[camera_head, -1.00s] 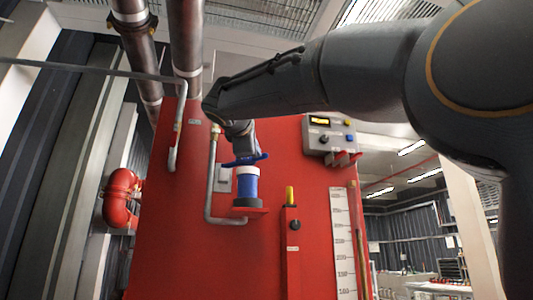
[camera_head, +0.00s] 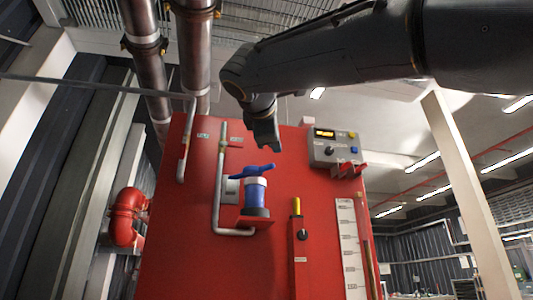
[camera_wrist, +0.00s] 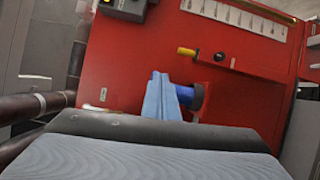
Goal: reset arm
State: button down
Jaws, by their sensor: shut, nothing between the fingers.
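My gripper (camera_head: 272,143) is shut and empty in the head view, pointing down in front of the red cabinet (camera_head: 185,245). It appears in the picture above a blue handle (camera_head: 256,170), with a visible gap between them. The handle sits on a blue and white cylinder (camera_head: 255,194) with a dark base, on a small red shelf. A broad grey part of mine fills the bottom there and hides part of the cabinet.
A grey control box (camera_head: 336,148) sits at the cabinet's upper right. A yellow-topped red post (camera_head: 299,245) and a white scale (camera_head: 350,250) stand below it. Grey piping (camera_head: 218,190) runs left of the handle. Large pipes (camera_head: 195,60) rise behind. Open room shows at right.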

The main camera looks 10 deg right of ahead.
jog(key=shift+s+d, duration=0.1)
jog(key=shift+s, duration=0.1)
dwell(0.5)
jog(key=w+a+f+m+g+y, duration=0.1)
jog(key=w+f+g+y, duration=0.3)
jog(key=f, duration=1.3)
jog(key=w+a+f+g+h, duration=0.15)
jog(key=w+f, duration=0.45)
jog(key=f, duration=1.1)
jog(key=s+d+f+m+g+y, duration=0.1)
jog(key=s+d+f+m+g, duration=0.1)
jog(key=f, duration=0.9)
jog(key=s+d+f+m+g+y, duration=0.1)
jog(key=s+d+f+g, duration=0.15)
jog(key=f, duration=0.85)
jog(key=s+d+f+m+g+y, duration=0.1)
jog(key=s+f+m+g, duration=0.2)
jog(key=s+f, duration=0.7)
jog(key=s+d+f+m+g+y, duration=0.1)
jog(key=s+f+m+g+y, duration=0.1)
jog(key=s+f+m, duration=0.5)
jog(key=s+f+g, duration=0.1)
jog(key=s+f, duration=0.3)
jog(key=f, duration=0.6)
jog(key=shift+d, duration=0.2)
